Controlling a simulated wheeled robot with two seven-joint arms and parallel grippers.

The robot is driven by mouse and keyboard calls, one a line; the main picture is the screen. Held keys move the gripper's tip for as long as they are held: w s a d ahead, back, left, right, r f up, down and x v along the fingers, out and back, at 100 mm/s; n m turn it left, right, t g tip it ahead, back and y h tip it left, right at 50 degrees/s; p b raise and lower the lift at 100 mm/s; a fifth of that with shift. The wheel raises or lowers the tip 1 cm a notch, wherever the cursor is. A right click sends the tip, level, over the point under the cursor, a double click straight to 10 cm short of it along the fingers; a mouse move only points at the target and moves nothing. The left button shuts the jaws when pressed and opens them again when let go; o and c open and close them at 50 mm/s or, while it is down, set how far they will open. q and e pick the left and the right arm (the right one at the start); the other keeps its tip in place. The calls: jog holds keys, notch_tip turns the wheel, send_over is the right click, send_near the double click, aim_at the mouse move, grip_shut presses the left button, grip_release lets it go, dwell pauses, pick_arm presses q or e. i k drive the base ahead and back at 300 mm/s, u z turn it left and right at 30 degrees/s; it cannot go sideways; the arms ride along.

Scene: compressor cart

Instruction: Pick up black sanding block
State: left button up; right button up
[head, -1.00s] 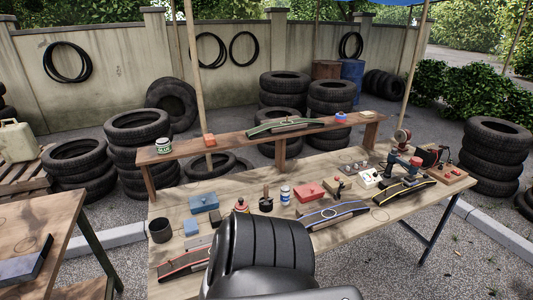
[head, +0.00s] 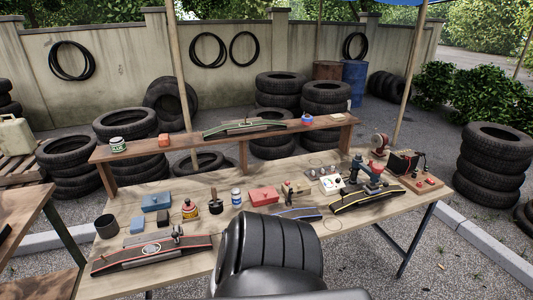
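I cannot pick out the black sanding block with certainty in the head view. A small dark grey block (head: 163,216) lies on the wooden workbench (head: 330,236), beside a smaller blue-grey block (head: 138,225) and in front of a larger blue block (head: 155,202). Whether the dark grey one is the sanding block is too small to tell. Neither of my grippers shows. A large black ribbed shape, seemingly part of me, fills the bottom centre and hides the bench's front middle.
A black cup (head: 106,226), a red-edged curved rack (head: 150,251), a red box (head: 263,195) and a yellow-edged rack (head: 368,198) stand on the bench. A raised shelf (head: 270,139) runs behind. Bare wood shows at the bench's right front. Tire stacks stand around.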

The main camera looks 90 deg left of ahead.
aim_at(162, 217)
jog(key=u, duration=1.9)
